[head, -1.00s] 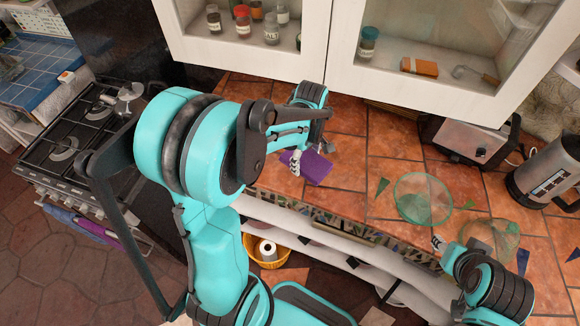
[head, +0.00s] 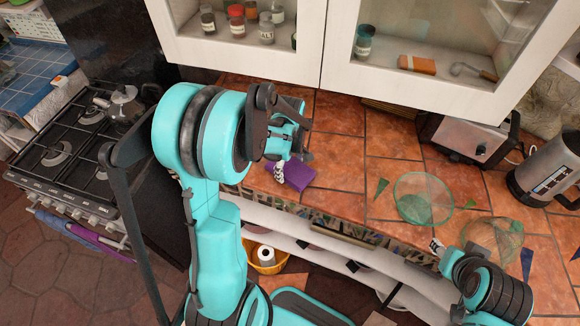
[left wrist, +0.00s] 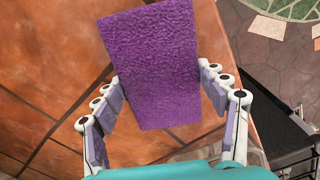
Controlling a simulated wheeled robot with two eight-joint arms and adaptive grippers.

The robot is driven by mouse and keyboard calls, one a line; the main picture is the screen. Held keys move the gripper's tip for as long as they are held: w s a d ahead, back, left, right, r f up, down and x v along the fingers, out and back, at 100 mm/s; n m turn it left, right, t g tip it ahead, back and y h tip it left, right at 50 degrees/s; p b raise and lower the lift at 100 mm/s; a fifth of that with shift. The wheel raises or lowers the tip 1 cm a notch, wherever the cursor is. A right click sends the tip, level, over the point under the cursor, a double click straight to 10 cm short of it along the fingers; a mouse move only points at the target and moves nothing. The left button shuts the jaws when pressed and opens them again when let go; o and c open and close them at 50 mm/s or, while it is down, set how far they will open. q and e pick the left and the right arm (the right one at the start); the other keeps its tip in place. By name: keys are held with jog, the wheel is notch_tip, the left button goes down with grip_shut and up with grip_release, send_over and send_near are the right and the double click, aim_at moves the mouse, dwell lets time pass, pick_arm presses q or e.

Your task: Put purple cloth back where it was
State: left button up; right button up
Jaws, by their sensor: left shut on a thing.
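The purple cloth (head: 297,174) is a flat, block-like rectangle over the front part of the tiled counter. In the left wrist view the purple cloth (left wrist: 150,62) fills the space between the two fingers and sticks out past them. My left gripper (head: 280,173) is shut on its near end; the same gripper (left wrist: 168,92) shows in the wrist view with a finger on each side. I cannot tell whether the cloth touches the counter. My right gripper (head: 437,247) is at the counter's front edge, lower right, apart from the cloth; its jaws are too small to read.
A green mesh bowl (head: 422,199) and another mesh bowl (head: 492,240) stand to the right. A toaster (head: 465,139) and a kettle (head: 548,170) are behind them. A gas stove (head: 80,150) is at left, with cloths (head: 90,238) hanging at its front. Cabinets hang above.

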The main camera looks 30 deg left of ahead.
aim_at(290, 167)
pick_arm(q)
jog(key=o, duration=1.3)
jog(key=shift+f, duration=0.1)
jog(key=shift+r+p, duration=0.35)
jog(key=shift+r, duration=0.15)
notch_tip(290, 167, up, 11)
jog(key=p, duration=0.3)
jog(key=s+d+r+m+t, duration=0.2)
jog(key=s+d+m, duration=0.1)
jog(key=m, duration=0.2)
jog(key=s+d+r+m+t, duration=0.2)
jog(key=s+d+m, duration=0.2)
jog(key=m, duration=0.1)
jog(key=s+d+r+m+t, duration=0.2)
jog(key=s+d+m+t, duration=0.1)
jog(key=m, duration=0.3)
jog(key=shift+s+d+r, duration=0.25)
jog(key=shift+s, duration=0.25)
